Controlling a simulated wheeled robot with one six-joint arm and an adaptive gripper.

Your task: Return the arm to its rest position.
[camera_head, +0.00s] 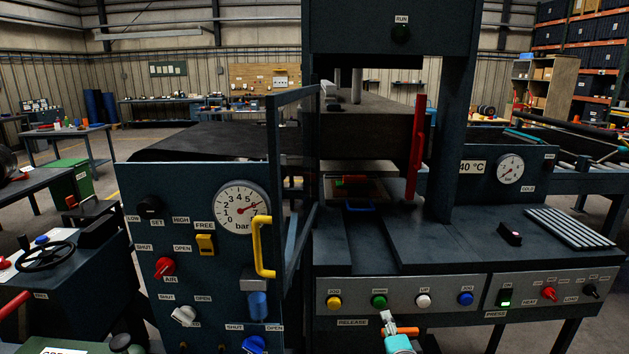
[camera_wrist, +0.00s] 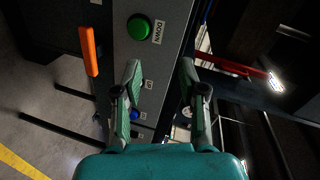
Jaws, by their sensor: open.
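My gripper (camera_head: 388,322) is at the bottom of the head view, in front of the press's button panel (camera_head: 455,294), just below the green button (camera_head: 379,302). In the wrist view my gripper (camera_wrist: 161,68) has its two fingers spread apart with nothing between them. The green button (camera_wrist: 139,27) labelled DOWN shows just beyond the left fingertip, apart from it. An orange bar (camera_wrist: 89,50) stands left of the fingers; it also shows beside my gripper in the head view (camera_head: 406,331). Whether it touches the gripper I cannot tell.
A guard frame with a yellow handle (camera_head: 263,248) stands open left of the press. A red lever (camera_head: 417,150) rises above the bench. A gauge panel (camera_head: 195,270) is at left, a handwheel (camera_head: 45,256) further left. Floor shows at the wrist view's left.

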